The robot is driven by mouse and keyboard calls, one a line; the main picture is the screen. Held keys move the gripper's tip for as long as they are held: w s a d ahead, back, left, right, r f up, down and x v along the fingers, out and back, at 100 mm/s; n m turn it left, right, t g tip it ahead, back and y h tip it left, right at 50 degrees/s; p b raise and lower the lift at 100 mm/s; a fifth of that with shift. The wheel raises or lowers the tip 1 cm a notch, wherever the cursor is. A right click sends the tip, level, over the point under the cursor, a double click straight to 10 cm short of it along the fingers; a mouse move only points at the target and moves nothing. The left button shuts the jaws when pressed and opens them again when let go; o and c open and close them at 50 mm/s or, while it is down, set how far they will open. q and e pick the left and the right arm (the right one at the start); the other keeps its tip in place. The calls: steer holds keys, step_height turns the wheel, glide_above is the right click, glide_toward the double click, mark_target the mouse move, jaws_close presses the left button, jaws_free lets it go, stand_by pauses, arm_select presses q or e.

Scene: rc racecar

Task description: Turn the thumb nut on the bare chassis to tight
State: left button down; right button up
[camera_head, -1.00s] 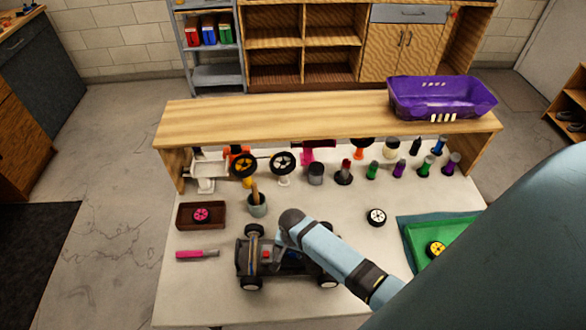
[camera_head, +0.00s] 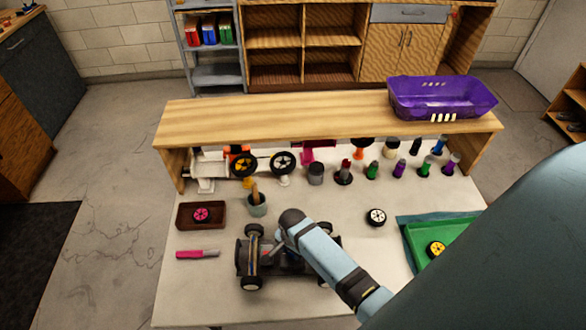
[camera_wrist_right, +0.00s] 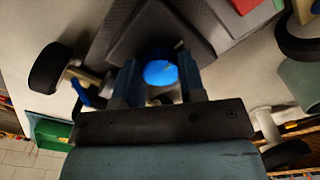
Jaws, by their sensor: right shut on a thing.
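The bare chassis (camera_head: 247,262), a dark car frame with wheels at its corners, stands on the pale table at front centre. In the right wrist view the thumb nut (camera_wrist_right: 160,73), a round blue knob, sits between the two fingers of my right gripper (camera_wrist_right: 159,82). The gripper is shut on it, with a finger on each side. Dark chassis plates (camera_wrist_right: 150,35) lie just beyond. In the head view my right forearm and wrist cover the nut and part of the chassis. My left gripper is not in view.
A pink-handled tool (camera_head: 198,254) and a brown tray (camera_head: 184,222) with a pink wheel lie left. A cup (camera_head: 257,208) stands behind the chassis. A loose white wheel (camera_head: 376,217) and a green tray (camera_head: 459,232) are right. A raised wooden shelf (camera_head: 300,119) spans the back.

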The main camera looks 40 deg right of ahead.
steer(key=o, duration=0.9)
steer(key=shift+o, duration=0.2)
step_height(320, 180, up, 14)
steer(key=shift+b, duration=0.45)
steer(key=shift+f, duration=0.1)
